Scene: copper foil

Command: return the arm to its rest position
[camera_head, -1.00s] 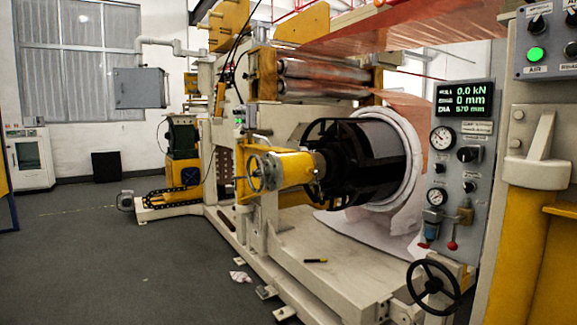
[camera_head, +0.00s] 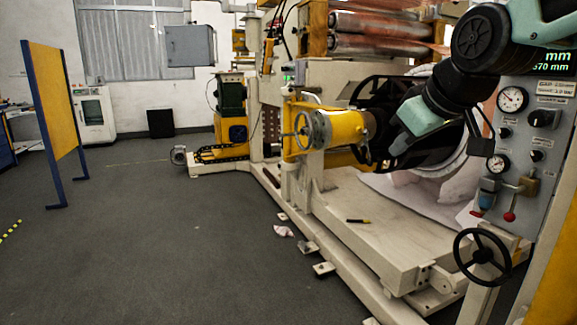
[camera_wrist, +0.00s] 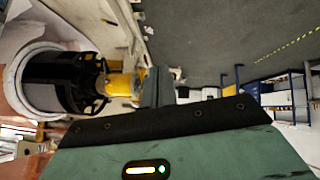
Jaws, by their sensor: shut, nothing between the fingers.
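My arm enters the head view at the upper right, with black joints and pale teal links. It is bent, and its end hangs in front of the black roll core (camera_head: 380,105) of the machine; I cannot judge the gap between them. My gripper (camera_wrist: 157,88) shows in the wrist view as a narrow grey shape beyond the dark edge of the teal hand. It is shut and holds nothing. In the head view, the arm's end covers part of the core and the white-rimmed roll behind it.
The gauge panel (camera_head: 535,130) and black handwheel (camera_head: 482,256) stand close at right. A yellow unit with a handwheel (camera_head: 313,130) juts from the machine. A yellow board (camera_head: 54,105) stands at left. Open grey floor (camera_head: 140,240) lies at left and centre.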

